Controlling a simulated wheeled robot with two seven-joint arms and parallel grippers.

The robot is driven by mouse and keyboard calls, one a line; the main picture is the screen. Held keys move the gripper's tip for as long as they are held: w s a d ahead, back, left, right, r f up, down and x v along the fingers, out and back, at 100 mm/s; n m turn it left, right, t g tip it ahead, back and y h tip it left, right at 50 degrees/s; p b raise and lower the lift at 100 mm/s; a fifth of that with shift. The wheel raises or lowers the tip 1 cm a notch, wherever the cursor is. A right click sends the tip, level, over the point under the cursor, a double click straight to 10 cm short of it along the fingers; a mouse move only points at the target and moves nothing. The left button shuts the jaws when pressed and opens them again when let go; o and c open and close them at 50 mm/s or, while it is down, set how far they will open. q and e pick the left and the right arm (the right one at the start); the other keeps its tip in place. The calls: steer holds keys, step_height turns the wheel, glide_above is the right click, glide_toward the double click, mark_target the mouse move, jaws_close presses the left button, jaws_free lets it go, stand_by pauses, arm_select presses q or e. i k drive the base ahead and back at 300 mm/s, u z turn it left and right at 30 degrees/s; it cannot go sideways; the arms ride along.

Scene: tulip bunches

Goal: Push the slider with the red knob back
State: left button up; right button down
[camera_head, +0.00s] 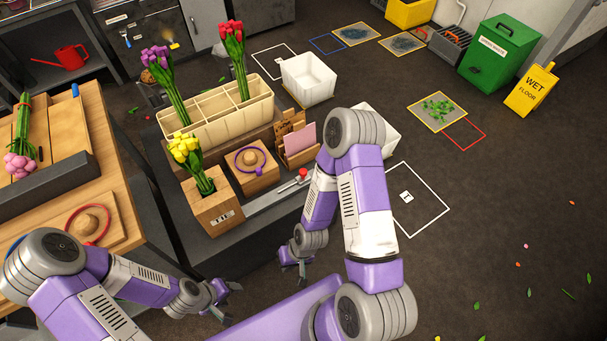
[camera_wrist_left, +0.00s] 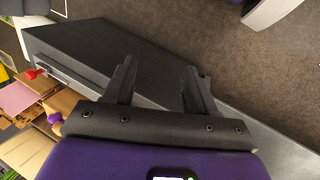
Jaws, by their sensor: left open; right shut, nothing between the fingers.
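The slider is a grey metal rail (camera_head: 262,202) along the near edge of the dark bench, right of the wooden box with yellow tulips. Its red knob (camera_head: 303,174) stands near the right end of the rail. The knob also shows at the left of the left wrist view (camera_wrist_left: 31,74). My left gripper (camera_head: 228,298) is open and empty, in front of the bench and well away from the knob. Its two fingers (camera_wrist_left: 157,85) are spread in the left wrist view. My right gripper (camera_head: 299,269) is shut and empty, below and in front of the knob, apart from it.
A cream divided planter (camera_head: 225,123) holds purple and red tulips at the back of the bench. A wooden table (camera_head: 120,200) is at left.

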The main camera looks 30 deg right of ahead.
mark_target(304, 177)
steer(key=k, duration=0.5)
steer(key=z, duration=1.45)
steer(key=i, duration=1.25)
steer(key=u, duration=2.05)
